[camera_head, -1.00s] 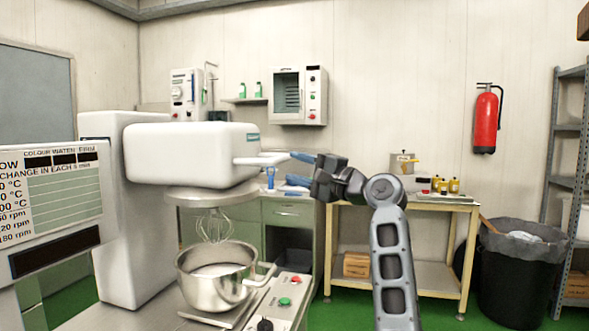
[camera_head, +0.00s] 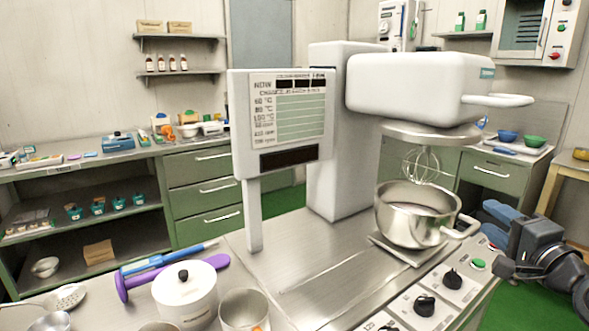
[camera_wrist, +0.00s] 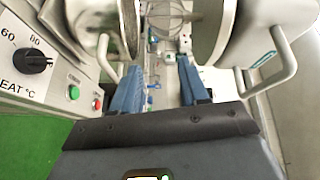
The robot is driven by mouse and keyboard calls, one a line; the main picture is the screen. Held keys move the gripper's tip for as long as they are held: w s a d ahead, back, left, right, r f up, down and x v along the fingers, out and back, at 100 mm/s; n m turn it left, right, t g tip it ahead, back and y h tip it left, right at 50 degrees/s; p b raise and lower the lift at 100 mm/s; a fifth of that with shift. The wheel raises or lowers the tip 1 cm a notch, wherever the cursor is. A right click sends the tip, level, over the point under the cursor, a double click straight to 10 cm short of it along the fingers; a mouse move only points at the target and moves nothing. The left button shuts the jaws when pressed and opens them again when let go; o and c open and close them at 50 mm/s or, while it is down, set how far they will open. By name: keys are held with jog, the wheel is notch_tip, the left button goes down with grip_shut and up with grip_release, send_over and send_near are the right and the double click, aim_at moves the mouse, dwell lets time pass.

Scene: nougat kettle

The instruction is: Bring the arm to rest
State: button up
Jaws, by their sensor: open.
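My gripper (camera_head: 497,213) is at the lower right of the head view, beside the mixer bench's control panel and just right of the steel bowl (camera_head: 412,228). Its blue fingers point up and left, and part of my dark arm shows behind them. In the wrist view the two blue fingers (camera_wrist: 160,66) stand apart with nothing between them. The gripper is open and empty. The mixer head (camera_head: 420,85) with its whisk (camera_head: 420,165) is above the bowl.
The control panel (camera_head: 440,297) with knobs and buttons lies close to the gripper. A display board (camera_head: 283,120) stands on the bench. Green floor (camera_head: 535,300) shows at right.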

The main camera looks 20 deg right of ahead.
jog(key=s+a+f+n+g, duration=0.2)
jog(key=s+a+f+n, duration=0.5)
jog(key=s+a+f, duration=0.9)
jog(key=s+a+r+n+y, duration=0.1)
jog(key=s+a+n, duration=0.2)
jog(key=s, duration=0.4)
jog(key=s+a+r+n+y, duration=0.1)
jog(key=s+a+n, duration=0.3)
jog(key=s, duration=0.4)
jog(key=s+a+r+n+g+y, duration=0.1)
jog(key=s+a+n, duration=0.3)
jog(key=s, duration=0.3)
jog(key=shift+s, duration=0.15)
